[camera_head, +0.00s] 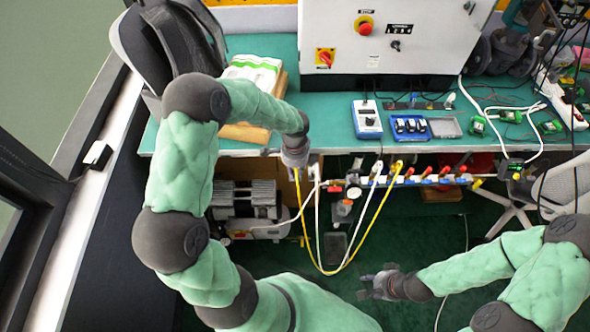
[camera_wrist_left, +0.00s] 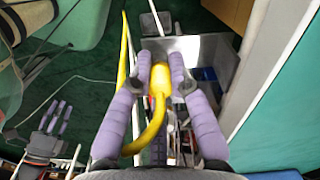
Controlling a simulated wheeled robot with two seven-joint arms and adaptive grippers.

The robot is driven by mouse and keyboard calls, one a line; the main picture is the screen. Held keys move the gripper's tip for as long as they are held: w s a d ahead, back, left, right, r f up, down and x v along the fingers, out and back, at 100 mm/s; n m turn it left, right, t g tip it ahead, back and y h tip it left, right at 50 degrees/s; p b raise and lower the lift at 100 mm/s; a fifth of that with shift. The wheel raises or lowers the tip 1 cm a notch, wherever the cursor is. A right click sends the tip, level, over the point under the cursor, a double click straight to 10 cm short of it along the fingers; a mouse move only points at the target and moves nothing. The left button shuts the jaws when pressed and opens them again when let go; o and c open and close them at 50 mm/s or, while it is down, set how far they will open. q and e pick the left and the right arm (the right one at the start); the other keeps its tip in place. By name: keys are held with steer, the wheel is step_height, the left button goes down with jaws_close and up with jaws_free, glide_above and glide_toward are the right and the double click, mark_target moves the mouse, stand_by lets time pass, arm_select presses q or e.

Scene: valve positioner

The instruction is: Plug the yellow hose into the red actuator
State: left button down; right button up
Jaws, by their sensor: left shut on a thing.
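My left gripper (camera_head: 298,160) is at the front edge of the bench. It is shut on the end connector of the yellow hose (camera_head: 303,220), and the connector (camera_wrist_left: 160,75) shows between its purple fingers in the left wrist view (camera_wrist_left: 160,62). From there the hose hangs in a loop and rises to the rail under the bench edge. My right gripper (camera_head: 372,286) is low in front of the bench, apart from the hose. Its fingers look spread and empty. I cannot single out the red actuator for sure; a red body (camera_head: 482,163) shows partly behind the rail.
A rail (camera_head: 420,181) with several red-handled valves runs along the bench front. A white hose (camera_head: 318,215) hangs beside the yellow one. A compressor (camera_head: 245,208) stands under the bench. The green benchtop (camera_head: 340,136) holds a control cabinet (camera_head: 390,45), a blue meter (camera_head: 367,118) and cables.

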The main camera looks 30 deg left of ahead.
arm_select(q)
steer(key=shift+r+p, duration=0.9)
steer(key=shift+r, duration=0.2)
stand_by(1.1)
steer(key=shift+r+p, duration=1.55)
steer(key=shift+r, duration=0.4)
steer(key=shift+f, duration=0.1)
